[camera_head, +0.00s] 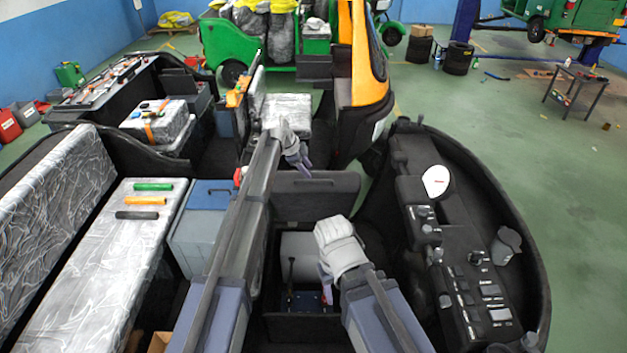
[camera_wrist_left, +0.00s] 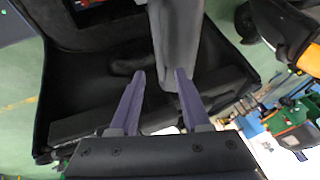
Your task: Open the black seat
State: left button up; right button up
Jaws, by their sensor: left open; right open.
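The black seat panel (camera_head: 318,197) stands raised at the centre of the head view. Below it is an open dark compartment with a pale grey box (camera_head: 298,246) inside. My left gripper (camera_head: 304,168) is open at the panel's top edge, fingers pointing down. In the left wrist view, a dark grey slab (camera_wrist_left: 178,35) runs between the open purple fingers of my left gripper (camera_wrist_left: 160,75). I cannot tell whether they touch it. My right gripper (camera_head: 328,292) is open and empty over the compartment, its fingers partly hidden by its own wrist.
A black dashboard (camera_head: 462,265) with switches curves along the right. A grey cooler box (camera_head: 200,228) and a plastic-covered bench (camera_head: 95,265) with green, orange and black grips stand left. Green floor lies open at far right.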

aim_at(314, 177)
pick_arm(q)
jog(key=b+x, duration=0.5)
jog(key=x, duration=0.1)
jog(key=shift+f, duration=0.2)
jog(key=shift+r, duration=0.1)
grip_shut()
dwell(1.1)
